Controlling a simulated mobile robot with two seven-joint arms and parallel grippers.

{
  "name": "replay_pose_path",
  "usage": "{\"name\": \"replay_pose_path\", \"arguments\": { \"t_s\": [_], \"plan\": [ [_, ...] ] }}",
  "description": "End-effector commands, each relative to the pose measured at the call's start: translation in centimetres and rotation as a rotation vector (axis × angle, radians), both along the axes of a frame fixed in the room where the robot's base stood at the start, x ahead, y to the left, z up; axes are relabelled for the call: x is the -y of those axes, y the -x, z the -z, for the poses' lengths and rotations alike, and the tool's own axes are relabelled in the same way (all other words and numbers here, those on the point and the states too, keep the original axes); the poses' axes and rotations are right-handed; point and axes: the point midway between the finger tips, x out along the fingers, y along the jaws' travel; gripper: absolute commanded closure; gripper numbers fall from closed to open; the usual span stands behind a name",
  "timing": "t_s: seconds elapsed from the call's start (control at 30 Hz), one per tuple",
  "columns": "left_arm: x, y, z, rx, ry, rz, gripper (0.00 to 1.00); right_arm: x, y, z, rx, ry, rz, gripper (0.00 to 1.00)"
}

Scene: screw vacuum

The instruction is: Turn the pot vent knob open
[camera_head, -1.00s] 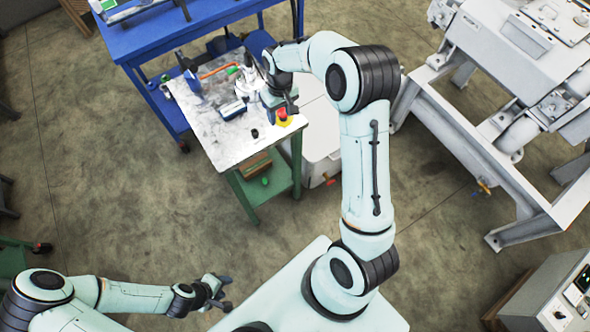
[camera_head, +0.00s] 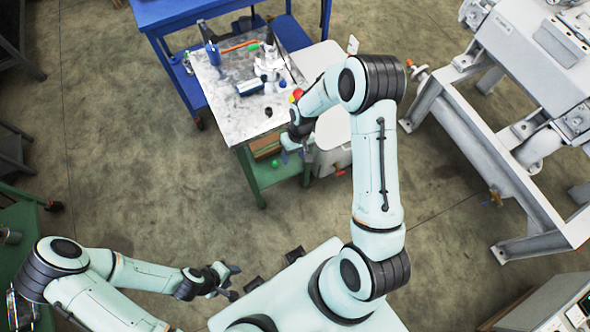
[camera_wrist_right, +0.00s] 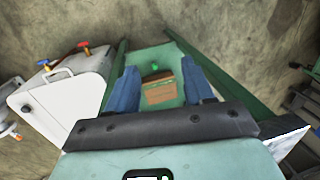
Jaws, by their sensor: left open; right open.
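A white box-shaped vessel (camera_head: 333,132), which may be the pot, stands on the floor to the right of the green-legged table; it also shows at the left of the right wrist view (camera_wrist_right: 60,98). I cannot tell which is the vent knob. My right gripper (camera_head: 296,152) is open and empty near the table's front right corner. In the right wrist view its fingers (camera_wrist_right: 162,92) are apart, with both knobs off to their left. My left gripper (camera_head: 230,282) is open and empty, lower left.
The table top (camera_head: 228,118) carries a blue-and-white device (camera_head: 250,87), a white fitting (camera_head: 268,67) and small parts. A brown box (camera_wrist_right: 160,91) lies on the green lower shelf (camera_wrist_right: 140,60). A grey machine frame (camera_head: 480,150) stands at the right.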

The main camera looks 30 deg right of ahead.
Motion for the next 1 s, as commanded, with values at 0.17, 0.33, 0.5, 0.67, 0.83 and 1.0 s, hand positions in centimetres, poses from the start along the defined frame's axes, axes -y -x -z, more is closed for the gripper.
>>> {"name": "replay_pose_path", "arguments": {
  "t_s": [0.17, 0.33, 0.5, 0.67, 0.83, 1.0],
  "plan": [
    [0.0, 0.4, 0.5, -0.004, 0.0, 0.0, 0.57, -1.5, 2.1, 2.7, -0.013, -0.024, 0.013, 0.48],
    [0.0, 0.7, 0.8, -0.008, 0.0, 0.0, 0.57, -2.8, 3.8, 4.7, -0.02, -0.043, 0.028, 0.48],
    [0.0, 0.8, 1.0, -0.009, 0.0, 0.0, 0.57, -3.6, 4.9, 5.8, -0.023, -0.054, 0.039, 0.48],
    [0.0, 0.8, 1.1, -0.01, 0.0, 0.0, 0.57, -3.9, 5.3, 6.3, -0.023, -0.058, 0.043, 0.48],
    [0.0, 0.8, 1.1, -0.009, 0.0, 0.0, 0.57, -3.9, 5.3, 6.3, -0.023, -0.059, 0.044, 0.48],
    [0.0, 0.8, 1.1, -0.009, 0.0, 0.0, 0.57, -4.0, 5.5, 6.4, -0.024, -0.06, 0.045, 0.46]
  ]
}}
